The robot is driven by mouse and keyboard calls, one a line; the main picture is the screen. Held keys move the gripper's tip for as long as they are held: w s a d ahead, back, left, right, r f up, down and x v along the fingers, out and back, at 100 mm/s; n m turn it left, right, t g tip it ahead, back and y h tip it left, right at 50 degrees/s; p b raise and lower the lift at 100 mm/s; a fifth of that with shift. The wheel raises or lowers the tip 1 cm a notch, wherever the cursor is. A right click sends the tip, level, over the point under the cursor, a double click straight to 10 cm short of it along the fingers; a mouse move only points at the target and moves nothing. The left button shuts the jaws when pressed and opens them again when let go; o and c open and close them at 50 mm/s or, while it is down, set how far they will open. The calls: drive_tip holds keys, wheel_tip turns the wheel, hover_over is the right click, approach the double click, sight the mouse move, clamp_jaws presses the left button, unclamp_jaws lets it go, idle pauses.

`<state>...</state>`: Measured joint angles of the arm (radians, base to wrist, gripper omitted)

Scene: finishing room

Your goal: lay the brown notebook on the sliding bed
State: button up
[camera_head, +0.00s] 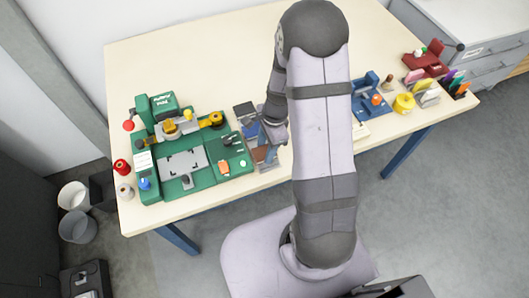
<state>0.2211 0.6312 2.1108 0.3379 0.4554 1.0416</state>
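The green machine (218,160) stands on the left half of the table. A flat grey plate (178,164) with a dark knob at its front lies in the machine's middle; it looks like the sliding bed. A brown flat item (263,156), likely the brown notebook, lies just right of the machine, among small dark and blue-grey items. My gripper (270,146) points down at this spot, and my arm hides part of it. I cannot tell whether the gripper touches the brown item, or whether its fingers are open or shut. No notebook shows on the grey plate.
Dark flat items (245,109) lie behind the brown one. A blue device (370,104), a yellow tape roll (404,103), a red device (424,62) and coloured stationery stand at the right. The table's back is clear.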

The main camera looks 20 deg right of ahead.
drive_tip(key=shift+r+p, duration=3.75)
drive_tip(key=shift+r, duration=0.05)
drive_tip(key=w+a+b, duration=0.1)
drive_tip(key=w+a, duration=0.1)
drive_tip(key=a, duration=0.2)
drive_tip(key=w+a+b, duration=0.1)
drive_tip(key=a, duration=0.3)
drive_tip(key=w+a+b, duration=0.2)
drive_tip(key=a, duration=0.2)
drive_tip(key=shift+w+f, duration=0.15)
drive_tip(key=shift+w, duration=0.2)
drive_tip(key=a+r+b, duration=0.1)
drive_tip(key=a+b, duration=0.2)
drive_tip(key=a, duration=1)
drive_tip(key=shift+w+a+r, duration=0.15)
drive_tip(key=shift+a+r, duration=0.15)
wheel_tip(320, 180, down, 6)
drive_tip(key=b, duration=0.5)
drive_tip(key=shift+r, duration=0.1)
